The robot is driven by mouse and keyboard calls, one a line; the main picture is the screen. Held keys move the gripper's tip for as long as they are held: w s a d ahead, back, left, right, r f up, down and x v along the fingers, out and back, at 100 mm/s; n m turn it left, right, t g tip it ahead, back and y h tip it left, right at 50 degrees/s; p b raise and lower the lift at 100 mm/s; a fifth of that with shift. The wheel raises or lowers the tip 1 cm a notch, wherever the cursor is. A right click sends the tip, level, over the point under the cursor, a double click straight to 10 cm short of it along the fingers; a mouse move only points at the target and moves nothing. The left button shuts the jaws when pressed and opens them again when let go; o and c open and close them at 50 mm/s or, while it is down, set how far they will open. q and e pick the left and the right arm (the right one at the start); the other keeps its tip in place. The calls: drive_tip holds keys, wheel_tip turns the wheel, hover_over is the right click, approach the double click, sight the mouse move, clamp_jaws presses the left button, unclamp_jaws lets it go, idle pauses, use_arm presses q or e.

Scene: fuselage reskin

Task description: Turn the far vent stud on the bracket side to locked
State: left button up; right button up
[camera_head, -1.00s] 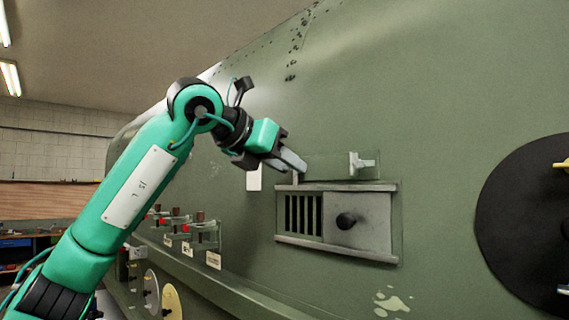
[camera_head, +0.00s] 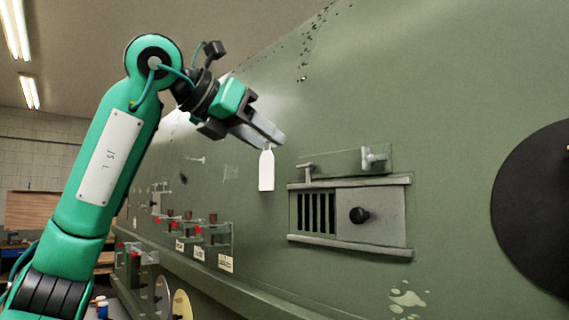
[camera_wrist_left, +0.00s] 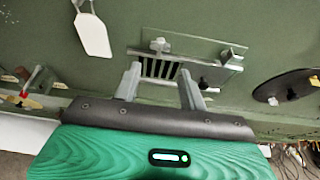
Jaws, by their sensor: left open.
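The vent (camera_head: 380,218) is a grey slatted opening with a sliding plate and black knob on the green fuselage skin. Two pale T-shaped studs stand above it: a left stud (camera_head: 306,172) near the vent's upper left corner and a right stud (camera_head: 374,158) on a clear strip. In the left wrist view the left stud (camera_wrist_left: 160,46) and right stud (camera_wrist_left: 232,62) show beyond the fingers. My left gripper (camera_head: 274,138) is open and empty, up and left of the left stud, apart from it. Its fingers (camera_wrist_left: 160,82) frame the vent slats in the wrist view. My right gripper is out of view.
A white tag (camera_head: 266,170) hangs on the skin just below my left fingers. Brackets with red parts (camera_head: 205,232) stand along a ledge at lower left. A large black disc (camera_head: 535,210) is at right.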

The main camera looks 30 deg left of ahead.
use_arm(q)
drive_tip(key=shift+b+v, duration=0.4)
drive_tip(key=shift+v, duration=1.95)
